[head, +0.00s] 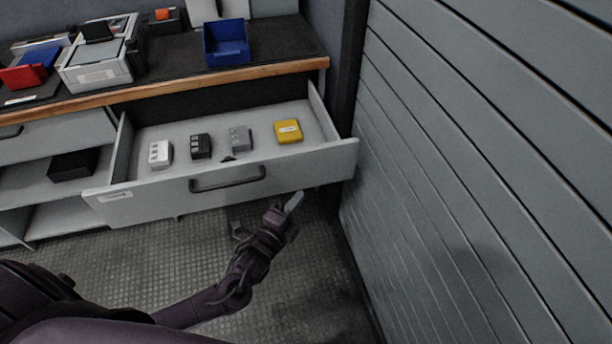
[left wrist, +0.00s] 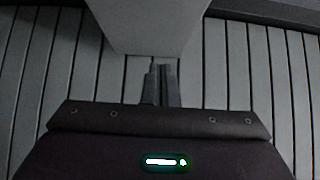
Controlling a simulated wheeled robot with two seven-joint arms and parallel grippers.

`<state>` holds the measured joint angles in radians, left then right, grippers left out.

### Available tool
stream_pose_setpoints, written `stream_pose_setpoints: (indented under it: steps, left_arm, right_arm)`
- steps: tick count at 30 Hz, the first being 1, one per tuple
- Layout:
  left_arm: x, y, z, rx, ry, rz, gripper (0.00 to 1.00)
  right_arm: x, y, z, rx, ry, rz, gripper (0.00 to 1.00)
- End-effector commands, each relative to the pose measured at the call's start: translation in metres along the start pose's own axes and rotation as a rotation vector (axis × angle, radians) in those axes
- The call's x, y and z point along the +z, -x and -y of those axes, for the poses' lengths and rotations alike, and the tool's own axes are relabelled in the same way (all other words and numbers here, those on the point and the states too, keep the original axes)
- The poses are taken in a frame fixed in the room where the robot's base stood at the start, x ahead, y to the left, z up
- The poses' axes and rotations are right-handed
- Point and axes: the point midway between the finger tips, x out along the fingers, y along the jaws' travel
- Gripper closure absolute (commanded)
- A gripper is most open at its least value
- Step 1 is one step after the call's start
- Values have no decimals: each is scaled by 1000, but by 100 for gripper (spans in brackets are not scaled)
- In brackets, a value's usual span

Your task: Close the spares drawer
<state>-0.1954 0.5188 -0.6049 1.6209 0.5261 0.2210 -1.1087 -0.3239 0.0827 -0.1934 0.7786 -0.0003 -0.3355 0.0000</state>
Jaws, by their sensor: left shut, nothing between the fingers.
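The spares drawer (head: 130,203) is pulled out from under the bench, with its grey front and dark bar handle (head: 228,180) facing me. Inside it lie a white block (head: 160,154), a black block (head: 201,147), a grey block (head: 240,138) and a yellow block (head: 288,131). My left gripper (head: 294,201) is shut and empty, in front of the drawer front, to the right of the handle. In the left wrist view its closed fingers (left wrist: 162,85) point toward a pale grey panel; I cannot tell if they touch it. My right gripper is out of view.
A slatted grey wall (head: 470,180) stands close on the right. The wood-edged bench (head: 170,90) above holds a blue bin (head: 226,44) and a grey case (head: 98,62). An open shelf with a black box (head: 73,165) is at left. The floor (head: 130,270) in front looks clear.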

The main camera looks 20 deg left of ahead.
Motion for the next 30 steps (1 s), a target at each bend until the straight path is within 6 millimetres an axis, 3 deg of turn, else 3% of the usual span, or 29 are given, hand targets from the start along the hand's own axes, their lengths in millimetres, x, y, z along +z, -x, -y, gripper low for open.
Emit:
stream_pose_setpoints:
  steps: [6, 12, 30]
  left_arm:
    - [0, -49, 0, -2, 2, 1, 100]
    - [19, -72, 0, 0, 0, 1, 100]
    - [29, -81, -1, 1, 2, 0, 100]
  right_arm:
    - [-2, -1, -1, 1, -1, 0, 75]
    - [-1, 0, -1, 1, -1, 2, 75]
    - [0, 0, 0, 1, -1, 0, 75]
